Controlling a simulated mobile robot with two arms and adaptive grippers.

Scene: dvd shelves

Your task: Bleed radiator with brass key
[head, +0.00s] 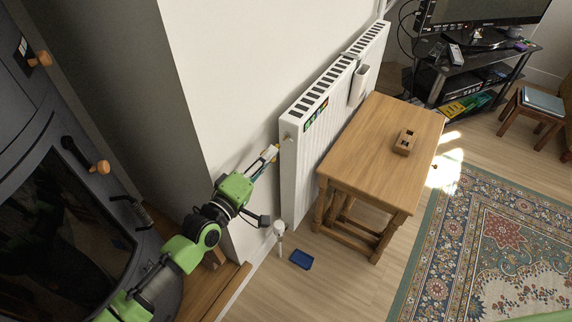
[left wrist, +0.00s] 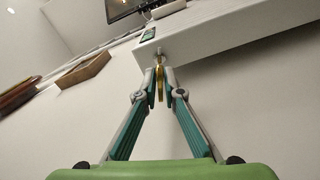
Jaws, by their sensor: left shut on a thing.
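The white radiator (head: 290,178) hangs along the wall, its near end facing my left arm. My left gripper (head: 268,158) is at the upper part of that end, shut on the brass key. In the left wrist view the brass key (left wrist: 160,84) stands upright between the fingertips (left wrist: 161,90). A small grey valve stub (left wrist: 158,53) on the radiator end (left wrist: 205,42) lies just beyond the key's tip. I cannot tell whether the key is seated on the stub or only close to it. My right gripper is not in view.
A wooden table (head: 365,150) with a slotted wooden block (head: 405,142) stands close by the radiator. A blue tray (head: 301,260) lies on the floor near a white valve head (head: 279,228). A dark stove (head: 60,210) is at left. Floor below the radiator end is mostly clear.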

